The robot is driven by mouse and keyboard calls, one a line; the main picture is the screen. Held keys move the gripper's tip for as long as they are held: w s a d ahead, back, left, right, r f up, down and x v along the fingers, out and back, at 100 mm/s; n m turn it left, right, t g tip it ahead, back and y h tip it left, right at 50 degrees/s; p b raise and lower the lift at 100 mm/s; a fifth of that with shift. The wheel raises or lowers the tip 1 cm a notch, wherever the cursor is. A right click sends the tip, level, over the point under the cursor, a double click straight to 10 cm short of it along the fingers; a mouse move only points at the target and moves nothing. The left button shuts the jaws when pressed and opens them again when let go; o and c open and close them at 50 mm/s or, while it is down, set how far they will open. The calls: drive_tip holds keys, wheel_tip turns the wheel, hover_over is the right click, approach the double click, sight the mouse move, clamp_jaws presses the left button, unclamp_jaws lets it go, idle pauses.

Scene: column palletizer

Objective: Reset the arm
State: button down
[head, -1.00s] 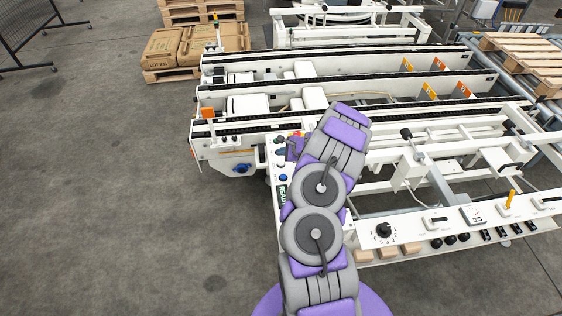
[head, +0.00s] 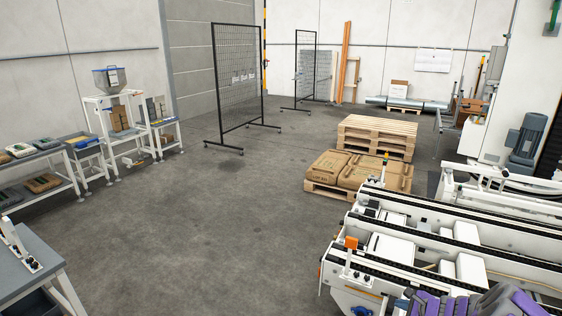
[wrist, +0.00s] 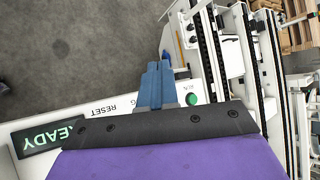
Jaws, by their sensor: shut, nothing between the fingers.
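My gripper (wrist: 154,68) shows in the wrist view with its blue-grey fingers together and nothing between them. It is over a white control panel (wrist: 75,107) that carries a dark display (wrist: 52,138) reading READY in green. A RESET label (wrist: 104,110) is printed on the panel, left of the fingers. A green button (wrist: 191,98) marked RUN sits just right of the fingers. Parts of the panel are hidden behind my gripper and wrist. In the head view, only part of my purple and grey arm shows at the bottom right; my fingertips cannot be made out there.
The white conveyor frame (head: 420,252) fills the lower right of the head view. Sacks on a pallet (head: 362,172) and a stack of empty pallets (head: 378,136) stand behind it. Mesh fence panels (head: 237,80) stand farther back. Open floor lies in the middle; benches line the left.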

drive_tip(key=s+a+r+n+g+y, duration=0.25)
drive_tip(key=a+r+n, duration=0.25)
drive_tip(key=a+r, duration=0.6)
drive_tip(key=s+a+r+n+g+y, duration=0.1)
drive_tip(key=a+r+n+y, duration=0.4)
drive_tip(key=a, duration=1.1)
drive_tip(key=s+a+r+n+g+h, duration=0.2)
drive_tip(key=s+a+r+n, duration=0.1)
drive_tip(key=s, duration=0.4)
drive_tip(key=s+a+r+n+g+h, duration=0.1)
drive_tip(key=s+a+r+n+g, duration=0.2)
drive_tip(key=s, duration=0.5)
drive_tip(key=s+a+r+n+g+h, duration=0.1)
drive_tip(key=s+a+r+n+h, duration=0.2)
drive_tip(key=s, duration=0.4)
drive_tip(key=s+d+n+h, duration=0.2)
drive_tip(key=s, duration=0.7)
drive_tip(key=s+d+r+n+g+h, duration=0.1)
drive_tip(key=s+d+h, duration=0.1)
drive_tip(key=s, duration=0.7)
drive_tip(key=shift+s+d+r+n+h, duration=0.15)
drive_tip(key=shift+s+d+n+h, duration=0.2)
drive_tip(key=shift+d, duration=0.45)
drive_tip(key=shift+w+d+g, duration=0.1)
drive_tip(key=shift+g, duration=0.15)
